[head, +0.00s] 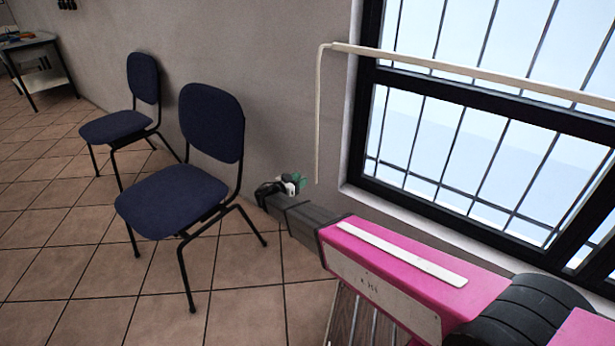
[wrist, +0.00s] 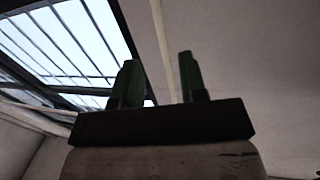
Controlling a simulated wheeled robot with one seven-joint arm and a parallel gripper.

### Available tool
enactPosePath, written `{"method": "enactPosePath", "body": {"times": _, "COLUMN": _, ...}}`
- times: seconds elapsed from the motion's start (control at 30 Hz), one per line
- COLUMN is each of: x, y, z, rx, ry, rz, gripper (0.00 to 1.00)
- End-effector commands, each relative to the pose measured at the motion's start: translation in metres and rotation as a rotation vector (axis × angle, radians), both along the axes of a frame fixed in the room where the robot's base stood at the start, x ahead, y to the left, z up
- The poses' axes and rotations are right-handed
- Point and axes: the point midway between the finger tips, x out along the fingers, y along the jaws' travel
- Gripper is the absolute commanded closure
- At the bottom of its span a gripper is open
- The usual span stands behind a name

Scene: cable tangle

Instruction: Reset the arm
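My gripper (wrist: 158,75) shows in the wrist view with two green fingers standing apart and nothing between them. In the head view, my pink and grey arm reaches from the lower right toward the middle, and the gripper (head: 296,182) is small at its far end. The gripper is in front of the wall, right of the nearer chair. No cable shows in either view.
Two dark blue chairs (head: 173,200) (head: 115,126) stand on the tiled floor to the left. A barred window (head: 480,130) with a pale conduit (head: 450,70) is at the right. A table (head: 30,42) stands far left. Floor at lower left is clear.

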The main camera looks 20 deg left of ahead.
Motion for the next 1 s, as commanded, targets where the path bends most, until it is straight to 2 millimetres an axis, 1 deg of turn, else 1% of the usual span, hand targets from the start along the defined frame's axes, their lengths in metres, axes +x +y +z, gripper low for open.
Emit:
{"method": "enactPosePath", "body": {"times": 0.1, "x": -0.009, "y": 0.006, "z": 0.000, "rx": 0.000, "ry": 0.000, "rz": 0.001, "gripper": 0.61}}
{"method": "enactPosePath", "body": {"times": 0.2, "x": -0.011, "y": 0.008, "z": 0.000, "rx": 0.000, "ry": 0.000, "rz": 0.001, "gripper": 0.61}}
{"method": "enactPosePath", "body": {"times": 0.6, "x": -0.012, "y": 0.008, "z": 0.000, "rx": 0.000, "ry": 0.000, "rz": 0.000, "gripper": 0.61}}
{"method": "enactPosePath", "body": {"times": 0.67, "x": -0.011, "y": 0.004, "z": 0.000, "rx": -0.001, "ry": 0.007, "rz": -0.005, "gripper": 0.61}}
{"method": "enactPosePath", "body": {"times": 0.77, "x": -0.007, "y": -0.017, "z": 0.001, "rx": -0.011, "ry": 0.053, "rz": -0.035, "gripper": 0.61}}
{"method": "enactPosePath", "body": {"times": 0.83, "x": -0.004, "y": -0.044, "z": 0.000, "rx": -0.023, "ry": 0.121, "rz": -0.074, "gripper": 0.61}}
{"method": "enactPosePath", "body": {"times": 0.87, "x": -0.002, "y": -0.059, "z": 0.000, "rx": -0.028, "ry": 0.160, "rz": -0.095, "gripper": 0.61}}
{"method": "enactPosePath", "body": {"times": 0.9, "x": 0.000, "y": -0.081, "z": 0.000, "rx": -0.035, "ry": 0.217, "rz": -0.122, "gripper": 0.61}}
{"method": "enactPosePath", "body": {"times": 0.97, "x": 0.002, "y": -0.115, "z": -0.001, "rx": -0.044, "ry": 0.315, "rz": -0.162, "gripper": 0.61}}
{"method": "enactPosePath", "body": {"times": 1.0, "x": 0.002, "y": -0.137, "z": -0.002, "rx": -0.047, "ry": 0.381, "rz": -0.185, "gripper": 0.61}}
